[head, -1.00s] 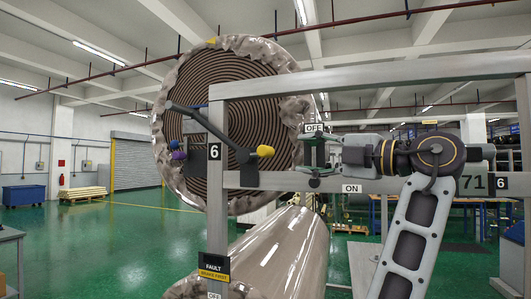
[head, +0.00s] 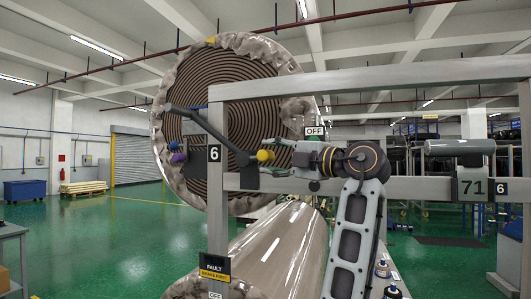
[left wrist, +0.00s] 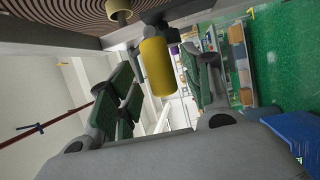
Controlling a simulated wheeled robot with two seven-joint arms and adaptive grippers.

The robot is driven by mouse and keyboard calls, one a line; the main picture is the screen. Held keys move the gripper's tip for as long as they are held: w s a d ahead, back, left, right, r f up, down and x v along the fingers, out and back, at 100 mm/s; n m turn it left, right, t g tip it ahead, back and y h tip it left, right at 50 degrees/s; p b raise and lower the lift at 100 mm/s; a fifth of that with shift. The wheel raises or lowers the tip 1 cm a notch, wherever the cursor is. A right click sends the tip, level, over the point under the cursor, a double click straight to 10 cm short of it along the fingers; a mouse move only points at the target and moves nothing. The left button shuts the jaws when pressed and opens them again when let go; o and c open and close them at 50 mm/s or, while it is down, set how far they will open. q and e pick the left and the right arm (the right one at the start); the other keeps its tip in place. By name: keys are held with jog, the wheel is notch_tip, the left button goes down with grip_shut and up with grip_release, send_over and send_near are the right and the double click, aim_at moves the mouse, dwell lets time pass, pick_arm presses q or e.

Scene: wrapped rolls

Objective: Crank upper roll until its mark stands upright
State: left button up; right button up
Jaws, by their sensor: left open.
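The upper roll (head: 275,75) shows its spiral-wound end face, with mottled wrapping around its edge. A small yellow mark (head: 211,40) sits at the top of its rim, a little left of centre. A dark crank arm (head: 205,123) slants down to the right in front of it and ends near a yellow handle (head: 264,155). My left gripper (head: 281,157) is open, just right of the handle. In the left wrist view the yellow handle (left wrist: 156,68) stands between the green-padded fingers, with a visible gap to the right-hand finger. My right gripper is not in view.
A grey frame (head: 420,78) with an upright post (head: 217,225) stands before the rolls. The lower roll (head: 285,248) lies below the crank. Purple and blue knobs (head: 177,158) sit left of the post.

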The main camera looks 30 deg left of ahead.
aim_at(251, 158)
pick_arm(q)
jog(key=shift+w+a+r+p, duration=0.1)
jog(key=shift+w+a+p, duration=0.1)
jog(key=shift+a, duration=0.6)
jog(key=shift+w+a+r+p, duration=0.1)
jog(key=shift+a+p, duration=0.1)
jog(key=shift+a, duration=0.55)
jog(key=shift+f, duration=0.1)
grip_shut()
